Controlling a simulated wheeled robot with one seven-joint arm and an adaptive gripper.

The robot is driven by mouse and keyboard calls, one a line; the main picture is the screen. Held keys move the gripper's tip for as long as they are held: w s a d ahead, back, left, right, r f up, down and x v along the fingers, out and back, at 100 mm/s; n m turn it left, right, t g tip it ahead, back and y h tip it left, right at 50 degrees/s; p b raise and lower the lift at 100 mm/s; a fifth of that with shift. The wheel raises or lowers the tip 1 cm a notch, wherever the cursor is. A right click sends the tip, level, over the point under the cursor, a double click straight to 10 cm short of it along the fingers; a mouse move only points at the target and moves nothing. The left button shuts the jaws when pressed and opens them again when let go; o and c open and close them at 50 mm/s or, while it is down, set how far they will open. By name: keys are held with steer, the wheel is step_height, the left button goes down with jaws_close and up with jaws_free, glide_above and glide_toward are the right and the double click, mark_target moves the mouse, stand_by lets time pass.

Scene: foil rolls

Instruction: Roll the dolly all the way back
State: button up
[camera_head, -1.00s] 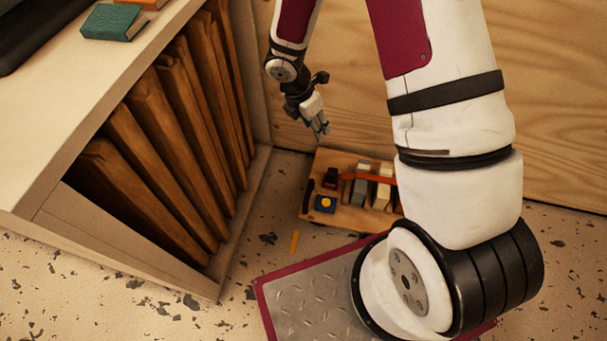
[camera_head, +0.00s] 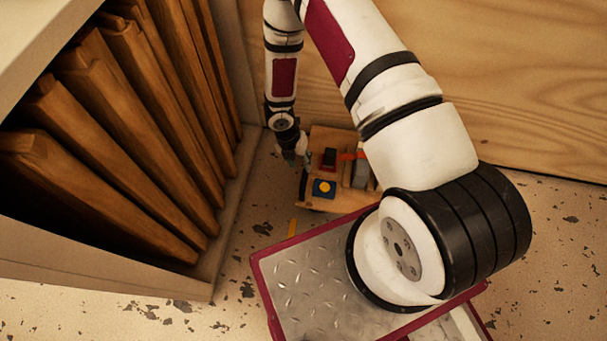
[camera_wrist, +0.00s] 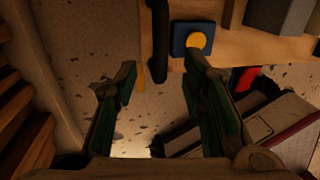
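The dolly (camera_head: 318,203) is a low wooden board on the floor by the back wall. It carries a blue block with a yellow disc (camera_head: 324,188), a red and black item and grey blocks. My forearm hides its right part. My gripper (camera_head: 296,157) is low at the dolly's left edge. In the wrist view my gripper (camera_wrist: 158,72) has its two green-padded fingers spread apart with nothing between the tips. A black bar-like handle (camera_wrist: 160,45) along the dolly's edge (camera_wrist: 230,50) lies just beyond the fingertips; contact cannot be told.
A pale shelf (camera_head: 195,290) with upright wooden boards (camera_head: 120,140) stands close on the left. A wooden wall (camera_head: 530,100) closes off the back. Bare floor shows between shelf and dolly.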

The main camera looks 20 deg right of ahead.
mark_target(304, 175)
steer(key=f+b, duration=0.1)
steer(key=f, duration=0.1)
steer(key=f+b, duration=0.1)
steer(key=f, duration=0.1)
steer(key=d+f+b, duration=0.1)
steer(key=f, duration=0.2)
steer(key=shift+s+d+f, duration=0.1)
steer(key=shift+s, duration=0.3)
jaws_close()
